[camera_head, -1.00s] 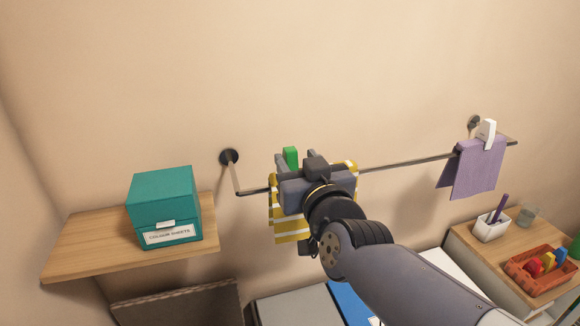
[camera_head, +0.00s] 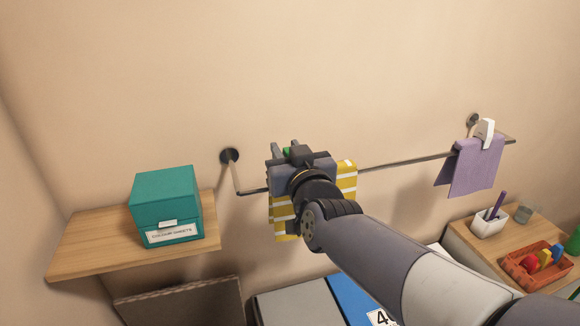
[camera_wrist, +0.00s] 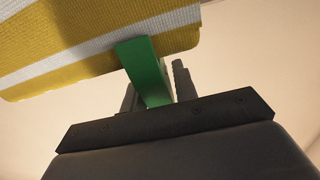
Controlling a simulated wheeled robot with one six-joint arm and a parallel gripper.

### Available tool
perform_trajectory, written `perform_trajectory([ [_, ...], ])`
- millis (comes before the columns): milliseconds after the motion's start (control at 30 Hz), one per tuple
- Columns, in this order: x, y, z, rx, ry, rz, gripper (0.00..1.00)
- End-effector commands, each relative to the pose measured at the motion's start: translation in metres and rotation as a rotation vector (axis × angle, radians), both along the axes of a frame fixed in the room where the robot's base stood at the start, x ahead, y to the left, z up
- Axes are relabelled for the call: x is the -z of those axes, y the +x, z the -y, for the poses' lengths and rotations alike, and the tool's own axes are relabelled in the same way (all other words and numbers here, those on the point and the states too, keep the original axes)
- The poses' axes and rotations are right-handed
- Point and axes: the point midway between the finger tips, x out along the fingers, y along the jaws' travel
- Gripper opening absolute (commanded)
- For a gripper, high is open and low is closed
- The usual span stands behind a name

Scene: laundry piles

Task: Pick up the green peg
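The green peg (camera_wrist: 145,68) is clipped upright on the yellow and white striped cloth (camera_wrist: 80,35), which hangs from the wall rail. In the head view only a small bit of the peg (camera_head: 287,151) shows behind my gripper (camera_head: 285,147). In the wrist view my gripper (camera_wrist: 156,82) has one finger on each side of the peg's near end. A narrow gap shows beside the right finger, so the fingers look open around the peg. The striped cloth (camera_head: 346,185) is partly hidden by my wrist in the head view.
The rail (camera_head: 405,162) runs right to a purple cloth (camera_head: 473,165) held by a white peg (camera_head: 486,133). A teal box (camera_head: 167,205) stands on a shelf (camera_head: 95,235) at left. A pen cup (camera_head: 489,226) and red tray (camera_head: 534,272) are lower right.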

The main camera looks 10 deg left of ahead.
Motion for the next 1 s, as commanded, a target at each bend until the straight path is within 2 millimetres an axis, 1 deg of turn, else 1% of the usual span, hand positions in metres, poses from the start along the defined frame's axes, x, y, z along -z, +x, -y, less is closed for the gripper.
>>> perform_trajectory([
  [33,0.0,0.0,0.0,0.0,0.0,0.0,0.23],
  [300,0.0,0.0,0.0,0.0,0.0,0.0,0.01],
  [333,0.0,0.0,0.0,0.0,0.0,0.0,0.0],
  [533,0.0,0.0,0.0,0.0,0.0,0.0,0.0],
  [633,-0.006,0.0,0.0,0.001,0.002,0.003,0.0],
  [767,-0.026,0.0,0.0,0.0,0.003,0.004,0.0],
  [933,-0.066,0.0,0.0,0.0,0.003,0.003,0.0],
  [1000,-0.079,0.0,0.0,0.0,0.003,0.001,0.0],
])
